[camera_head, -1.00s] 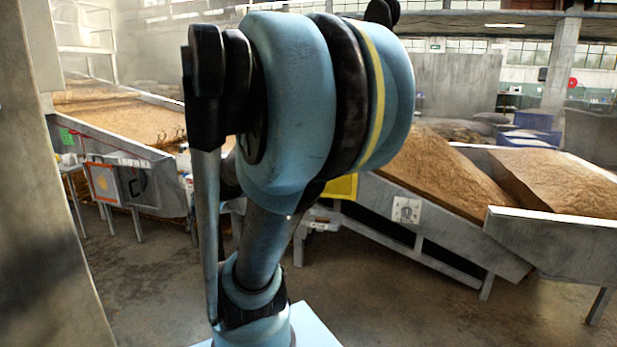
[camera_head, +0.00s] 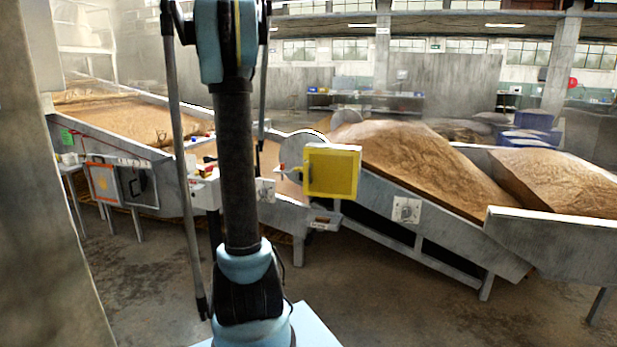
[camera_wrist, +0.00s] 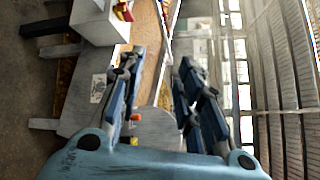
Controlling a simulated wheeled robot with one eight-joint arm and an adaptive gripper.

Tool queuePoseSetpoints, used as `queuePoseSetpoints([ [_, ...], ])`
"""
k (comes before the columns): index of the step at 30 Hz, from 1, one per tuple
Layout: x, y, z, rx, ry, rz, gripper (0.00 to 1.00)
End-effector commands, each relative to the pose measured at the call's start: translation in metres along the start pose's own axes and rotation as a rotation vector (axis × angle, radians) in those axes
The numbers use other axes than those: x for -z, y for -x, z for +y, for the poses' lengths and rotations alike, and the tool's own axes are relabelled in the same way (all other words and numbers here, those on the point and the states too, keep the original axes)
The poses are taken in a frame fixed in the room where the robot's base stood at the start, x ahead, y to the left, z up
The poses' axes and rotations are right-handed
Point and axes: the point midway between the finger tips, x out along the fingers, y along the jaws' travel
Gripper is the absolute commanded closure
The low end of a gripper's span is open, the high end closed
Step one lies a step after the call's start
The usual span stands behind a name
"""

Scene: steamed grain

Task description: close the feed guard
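A yellow-framed panel (camera_head: 332,171), which looks like the feed guard, stands upright beside the middle of the conveyor in the head view. A small red part shows just left of it. I cannot tell how it is hinged. I do not make out this panel in the wrist view. My gripper (camera_wrist: 159,62) is open in the wrist view, its two blue and black fingers apart with nothing held between them. A grey rounded plate (camera_wrist: 157,125) shows behind and between the fingers. In the head view my arm rises out of the top of the picture, so the gripper is hidden there.
A grain-filled trough (camera_head: 130,115) lies left, and an inclined conveyor (camera_head: 440,225) with heaped grain lies right. An orange-framed panel (camera_head: 103,183) hangs at the left trough. A white box (camera_wrist: 97,22) shows in the wrist view. The concrete floor (camera_head: 400,300) in front is clear.

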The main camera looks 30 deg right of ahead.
Motion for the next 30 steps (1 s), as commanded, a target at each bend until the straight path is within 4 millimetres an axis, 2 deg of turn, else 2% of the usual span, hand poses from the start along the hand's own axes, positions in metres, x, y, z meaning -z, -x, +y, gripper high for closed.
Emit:
queuePoseSetpoints([
  [1,0.015,-0.011,-0.004,0.037,-0.061,0.027,0.68],
  [6,0.070,-0.039,-0.015,0.177,-0.292,0.119,0.68],
  [8,0.090,-0.046,-0.016,0.226,-0.372,0.151,0.68],
  [12,0.146,-0.058,-0.016,0.355,-0.553,0.213,0.68],
  [17,0.215,-0.061,-0.004,0.504,-0.768,0.287,0.68],
  [21,0.272,-0.058,0.016,0.634,-0.942,0.348,0.68],
  [24,0.306,-0.053,0.032,0.716,-1.045,0.384,0.68],
  [27,0.331,-0.048,0.046,0.779,-1.122,0.411,0.68],
  [30,0.347,-0.043,0.056,0.821,-1.171,0.428,0.68],
])
